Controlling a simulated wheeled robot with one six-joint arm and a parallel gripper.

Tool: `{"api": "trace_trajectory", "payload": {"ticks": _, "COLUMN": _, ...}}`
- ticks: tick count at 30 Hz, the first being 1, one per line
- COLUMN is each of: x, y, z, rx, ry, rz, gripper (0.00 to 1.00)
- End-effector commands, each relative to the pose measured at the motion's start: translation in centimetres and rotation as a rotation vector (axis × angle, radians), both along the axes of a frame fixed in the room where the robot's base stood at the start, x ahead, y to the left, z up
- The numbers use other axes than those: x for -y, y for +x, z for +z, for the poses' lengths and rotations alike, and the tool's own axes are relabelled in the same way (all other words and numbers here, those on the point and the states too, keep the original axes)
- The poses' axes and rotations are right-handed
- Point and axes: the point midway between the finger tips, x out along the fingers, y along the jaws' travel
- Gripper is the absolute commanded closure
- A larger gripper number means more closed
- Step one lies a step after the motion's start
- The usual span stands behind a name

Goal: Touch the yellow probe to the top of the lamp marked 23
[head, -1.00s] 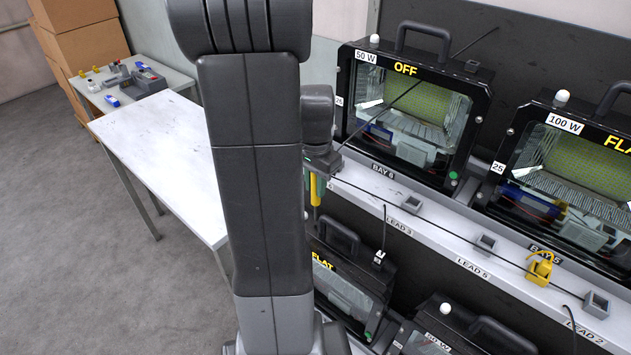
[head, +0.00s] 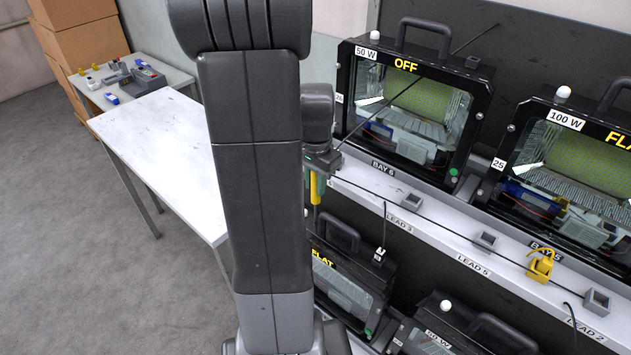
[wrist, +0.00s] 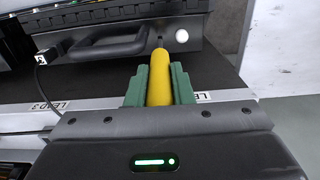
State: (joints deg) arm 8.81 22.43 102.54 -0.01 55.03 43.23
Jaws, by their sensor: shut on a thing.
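My gripper (wrist: 158,88) is shut on the yellow probe (wrist: 160,75), which stands between its green fingers. In the head view the probe (head: 316,188) hangs tip down beside the shelf edge, left of the upper lamp reading OFF. In the wrist view the probe points toward a black lamp top (wrist: 110,62) with a carry handle and a white knob (wrist: 181,36). The tip overlaps this lamp in the picture; I cannot tell whether it touches. No mark 23 is readable, so I cannot tell which lamp bears it.
Upper lamps reading OFF (head: 405,66) and marked 25 (head: 498,164) stand behind the shelf (head: 440,236). Lower lamps include one reading FLAT (head: 322,258). A dark lead plug (wrist: 40,57) hangs near the handle. A yellow clip (head: 541,265) sits on the shelf. A bare table (head: 160,140) stands left.

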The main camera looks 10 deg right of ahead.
Motion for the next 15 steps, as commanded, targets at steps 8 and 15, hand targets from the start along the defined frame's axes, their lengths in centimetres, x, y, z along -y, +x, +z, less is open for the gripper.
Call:
{"api": "trace_trajectory", "payload": {"ticks": 8, "x": 0.00, "y": 0.00, "z": -0.40, "rx": 0.000, "ry": 0.000, "rz": 0.000, "gripper": 1.00}}
{"api": "trace_trajectory", "payload": {"ticks": 15, "x": 0.00, "y": 0.00, "z": -0.69, "rx": 0.000, "ry": 0.000, "rz": 0.000, "gripper": 1.00}}
